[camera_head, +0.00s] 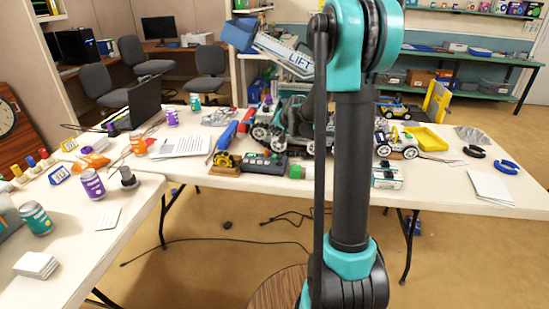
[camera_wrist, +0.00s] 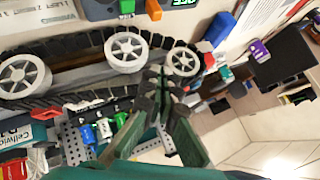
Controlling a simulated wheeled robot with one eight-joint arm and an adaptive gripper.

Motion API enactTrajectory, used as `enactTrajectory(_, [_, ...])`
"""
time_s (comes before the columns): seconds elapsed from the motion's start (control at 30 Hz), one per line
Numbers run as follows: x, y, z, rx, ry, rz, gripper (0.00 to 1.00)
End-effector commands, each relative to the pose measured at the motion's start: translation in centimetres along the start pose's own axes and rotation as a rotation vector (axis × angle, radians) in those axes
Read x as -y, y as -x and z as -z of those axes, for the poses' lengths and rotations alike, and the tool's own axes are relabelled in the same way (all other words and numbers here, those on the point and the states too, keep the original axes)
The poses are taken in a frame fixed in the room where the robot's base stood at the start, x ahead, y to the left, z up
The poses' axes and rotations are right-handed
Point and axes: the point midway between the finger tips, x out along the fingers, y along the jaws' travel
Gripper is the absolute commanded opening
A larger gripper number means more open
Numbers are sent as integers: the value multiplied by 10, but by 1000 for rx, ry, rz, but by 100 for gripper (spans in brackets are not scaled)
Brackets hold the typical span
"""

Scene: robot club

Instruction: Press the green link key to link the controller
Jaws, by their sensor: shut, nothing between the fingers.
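The controller (camera_head: 262,163) is a dark box with small keys near the front edge of the middle table, in the head view. Its lower part shows at the top edge of the wrist view (camera_wrist: 98,9), with a green key (camera_wrist: 127,6), an orange key (camera_wrist: 153,9) and a lit green display (camera_wrist: 185,3). The rest of it is cut off there. My gripper (camera_wrist: 164,80) is shut and empty. Its tips are in front of the tracked robot's wheels in the picture and apart from the green key. My arm hides the gripper in the head view.
The tracked robot with white wheels (camera_wrist: 125,52) fills the left of the wrist view. A paper (camera_head: 180,145) and a laptop (camera_head: 144,101) are further left.

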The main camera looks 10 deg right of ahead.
Motion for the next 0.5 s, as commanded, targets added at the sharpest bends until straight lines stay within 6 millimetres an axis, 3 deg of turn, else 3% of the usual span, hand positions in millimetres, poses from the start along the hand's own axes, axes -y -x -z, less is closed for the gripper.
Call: enactTrajectory(0.5, [-30, -41, -30, 0, 1, 0, 0])
